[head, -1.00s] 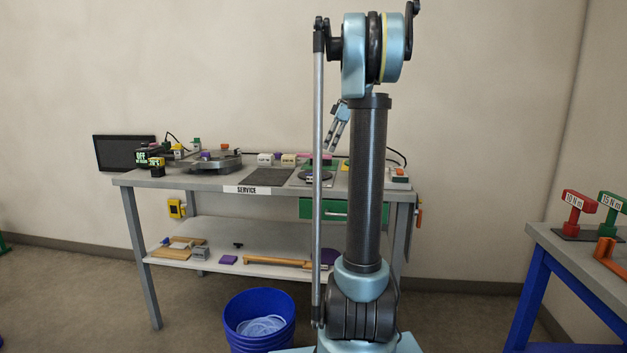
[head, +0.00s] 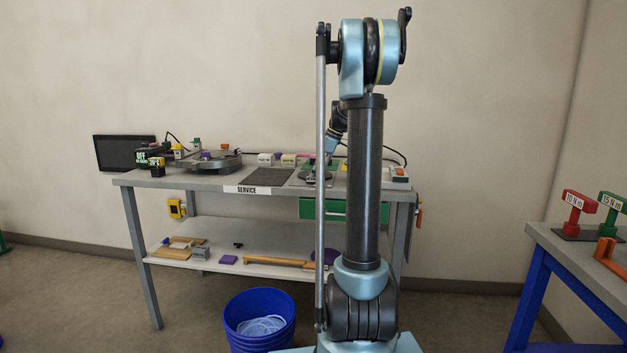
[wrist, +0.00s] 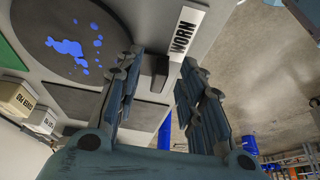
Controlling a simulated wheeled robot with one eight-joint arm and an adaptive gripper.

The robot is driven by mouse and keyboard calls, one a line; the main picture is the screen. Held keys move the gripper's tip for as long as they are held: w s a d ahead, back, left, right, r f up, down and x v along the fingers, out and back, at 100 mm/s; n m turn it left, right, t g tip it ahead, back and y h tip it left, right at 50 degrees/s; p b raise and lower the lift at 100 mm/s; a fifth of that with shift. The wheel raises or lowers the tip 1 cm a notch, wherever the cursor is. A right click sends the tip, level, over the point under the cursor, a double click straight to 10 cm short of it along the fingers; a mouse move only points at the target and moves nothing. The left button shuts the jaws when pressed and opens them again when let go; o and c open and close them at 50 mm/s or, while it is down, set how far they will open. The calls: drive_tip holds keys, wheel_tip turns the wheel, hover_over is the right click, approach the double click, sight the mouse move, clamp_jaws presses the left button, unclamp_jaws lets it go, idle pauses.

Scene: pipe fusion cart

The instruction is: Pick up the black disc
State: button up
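The black disc (wrist: 75,42) lies flat at the upper left of the wrist view, with blue splotches on its dark face. In the head view the disc (head: 304,176) is a small dark patch near the table's front right, partly covered by my arm. My gripper (wrist: 163,55) is open, its two fingers apart. A small dark block (wrist: 158,68) shows between the fingertips, beside a white label reading WORN (wrist: 187,32). Whether the fingers touch this block I cannot tell. The gripper is mostly hidden behind my arm in the head view.
A red-and-white box (head: 399,173) sits at right. A blue bucket (head: 259,320) stands on the floor in front.

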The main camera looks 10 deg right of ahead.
drive_tip(key=shift+a+f, duration=0.2)
drive_tip(key=shift+f, duration=0.35)
clamp_jaws()
